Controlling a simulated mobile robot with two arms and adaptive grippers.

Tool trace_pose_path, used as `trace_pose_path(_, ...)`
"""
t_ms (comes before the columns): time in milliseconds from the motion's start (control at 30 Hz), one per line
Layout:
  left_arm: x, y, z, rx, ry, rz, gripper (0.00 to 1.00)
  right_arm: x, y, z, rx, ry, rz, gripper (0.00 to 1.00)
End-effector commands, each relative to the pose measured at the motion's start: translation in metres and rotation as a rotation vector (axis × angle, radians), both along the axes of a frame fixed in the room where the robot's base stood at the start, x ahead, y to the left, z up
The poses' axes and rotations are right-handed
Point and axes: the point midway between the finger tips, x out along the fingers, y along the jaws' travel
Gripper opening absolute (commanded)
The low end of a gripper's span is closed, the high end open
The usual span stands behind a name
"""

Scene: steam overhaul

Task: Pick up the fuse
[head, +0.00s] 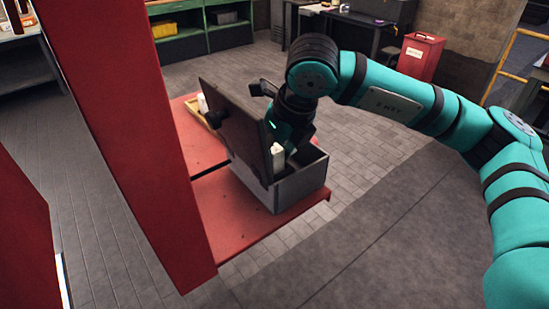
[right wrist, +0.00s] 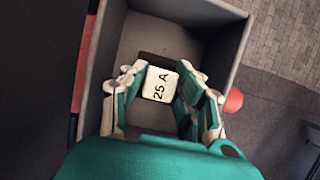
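The fuse (right wrist: 160,85) is a white block marked "25 A". In the right wrist view it sits between the fingertips of my right gripper (right wrist: 162,88), with a teal pad against each side. The gripper looks shut on it. Beneath is the grey box (right wrist: 120,40). In the head view my right gripper (head: 284,138) reaches down into the open grey box (head: 300,184), and the white fuse (head: 277,156) shows partly beside the box's raised lid (head: 238,125). Whether the fuse touches the box floor I cannot tell. My left gripper is not in view.
The box stands on a red platform (head: 225,223). A shallow tray (head: 207,115) with a white item is behind the lid. A tall red post (head: 120,130) rises close on the left. A red bin (head: 420,56) stands farther back. The floor right of the box is clear.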

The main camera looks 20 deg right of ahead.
Motion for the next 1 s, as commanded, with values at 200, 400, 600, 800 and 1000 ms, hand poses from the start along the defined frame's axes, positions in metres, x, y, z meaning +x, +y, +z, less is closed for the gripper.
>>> trace_pose_path(200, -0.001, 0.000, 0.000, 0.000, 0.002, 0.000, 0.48, 0.000, 0.000, 0.001, 0.000, -0.001, 0.000, 0.00)
trace_pose_path(400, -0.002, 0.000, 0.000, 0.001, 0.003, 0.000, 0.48, 0.000, 0.000, 0.001, 0.000, -0.001, 0.000, 0.00)
trace_pose_path(600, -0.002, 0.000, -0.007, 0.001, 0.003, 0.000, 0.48, 0.001, 0.001, 0.022, 0.003, -0.005, 0.000, 0.00)
trace_pose_path(800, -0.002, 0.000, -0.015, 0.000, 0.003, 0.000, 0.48, 0.001, 0.001, 0.064, 0.002, -0.006, 0.000, 0.00)
trace_pose_path(1000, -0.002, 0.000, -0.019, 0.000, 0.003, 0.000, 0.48, 0.001, 0.000, 0.093, 0.001, -0.004, -0.002, 0.00)
